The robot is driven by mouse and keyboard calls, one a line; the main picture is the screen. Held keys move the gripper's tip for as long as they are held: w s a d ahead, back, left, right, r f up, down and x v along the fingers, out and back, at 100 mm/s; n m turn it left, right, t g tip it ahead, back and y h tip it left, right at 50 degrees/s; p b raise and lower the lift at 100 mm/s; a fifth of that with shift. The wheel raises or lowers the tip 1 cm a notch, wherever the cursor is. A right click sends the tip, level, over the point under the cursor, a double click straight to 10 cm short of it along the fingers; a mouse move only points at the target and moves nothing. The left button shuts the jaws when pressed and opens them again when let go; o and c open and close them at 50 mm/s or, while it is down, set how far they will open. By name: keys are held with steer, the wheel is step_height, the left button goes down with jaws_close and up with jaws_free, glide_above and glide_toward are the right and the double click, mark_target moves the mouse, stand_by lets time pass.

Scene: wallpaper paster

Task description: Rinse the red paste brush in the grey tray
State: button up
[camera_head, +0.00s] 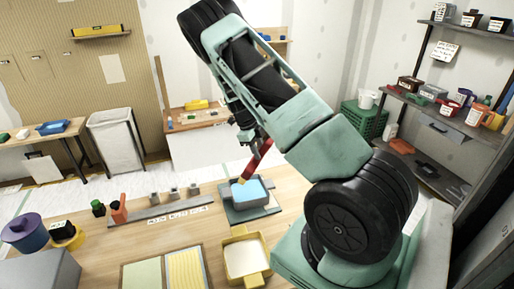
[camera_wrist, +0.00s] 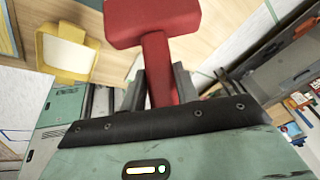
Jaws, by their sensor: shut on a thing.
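The red paste brush (camera_head: 258,158) is tilted, held in my gripper (camera_head: 250,138) above the workbench. In the wrist view my gripper (camera_wrist: 160,88) is shut on the red handle (camera_wrist: 156,58), with the wide red head (camera_wrist: 150,20) beyond the fingertips. In the head view the brush's yellowish lower end (camera_head: 239,182) appears over the left part of the grey tray (camera_head: 249,208), which holds blue water (camera_head: 252,191). I cannot tell whether the bristles touch the water. The tray stands on a dark mat.
A yellow tray (camera_head: 245,259) with pale contents is just in front of the grey tray. Patterned sheets (camera_head: 165,270) lie to its left. A strip with several small grey blocks (camera_head: 155,206) lies left of the grey tray. A purple pot (camera_head: 25,232) is at far left.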

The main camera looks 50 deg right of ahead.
mark_target(258, 165)
step_height(258, 165, down, 7)
steer(key=b, duration=0.4)
steer(key=shift+f, duration=0.25)
stand_by(0.4)
steer(key=shift+f, duration=0.35)
steer(key=shift+f, duration=0.35)
steer(key=shift+f, duration=0.4)
steer(key=shift+f, duration=0.1)
steer(key=shift+a, duration=0.1)
stand_by(0.3)
